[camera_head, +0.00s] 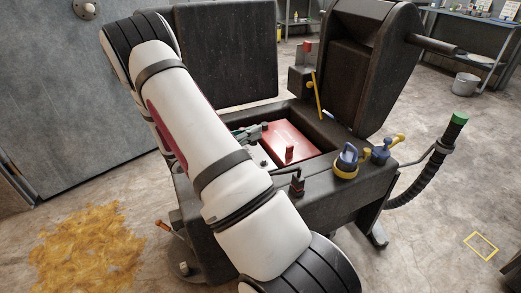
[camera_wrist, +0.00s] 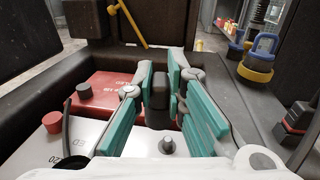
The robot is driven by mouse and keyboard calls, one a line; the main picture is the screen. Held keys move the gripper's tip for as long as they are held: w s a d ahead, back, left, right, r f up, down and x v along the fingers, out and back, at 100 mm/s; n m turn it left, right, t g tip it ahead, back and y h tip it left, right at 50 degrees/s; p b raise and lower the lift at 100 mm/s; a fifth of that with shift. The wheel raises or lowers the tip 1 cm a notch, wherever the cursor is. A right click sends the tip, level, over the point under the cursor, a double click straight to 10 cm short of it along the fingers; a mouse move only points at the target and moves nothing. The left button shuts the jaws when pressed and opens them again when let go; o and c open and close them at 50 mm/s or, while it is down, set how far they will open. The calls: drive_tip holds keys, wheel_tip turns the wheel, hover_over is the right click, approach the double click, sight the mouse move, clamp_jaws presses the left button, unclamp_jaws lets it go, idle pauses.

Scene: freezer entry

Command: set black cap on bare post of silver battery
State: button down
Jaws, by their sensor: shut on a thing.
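My gripper (camera_wrist: 160,98) has teal-padded fingers shut on a small black cap (camera_wrist: 159,86). It holds the cap inside the open dark compartment. The silver battery (camera_wrist: 118,143) lies low in the wrist view. Its bare grey post (camera_wrist: 167,145) stands nearer the camera than the cap, apart from it. A red cap (camera_wrist: 51,121) sits on the silver battery's left side. In the head view my gripper (camera_head: 251,132) is partly behind my arm, the silver battery (camera_head: 262,157) shows only a sliver, and the black cap cannot be made out.
A red battery (camera_head: 301,148) lies beside the silver one. A black cable (camera_wrist: 66,125) rises at left. A yellow lever (camera_head: 316,96) stands behind. The compartment's dark walls (camera_wrist: 229,102) surround my gripper.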

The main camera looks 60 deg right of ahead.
drive_tip(key=shift+s+d+f+m+g+y+b, duration=0.75)
drive_tip(key=shift+s+d+f+g, duration=0.5)
drive_tip(key=shift+s, duration=0.2)
drive_tip(key=shift+w, duration=0.1)
drive_tip(key=shift+f+b, duration=0.85)
drive_tip(key=shift+f, duration=1.2)
drive_tip(key=shift+p, duration=0.45)
drive_tip(key=shift+f, duration=0.35)
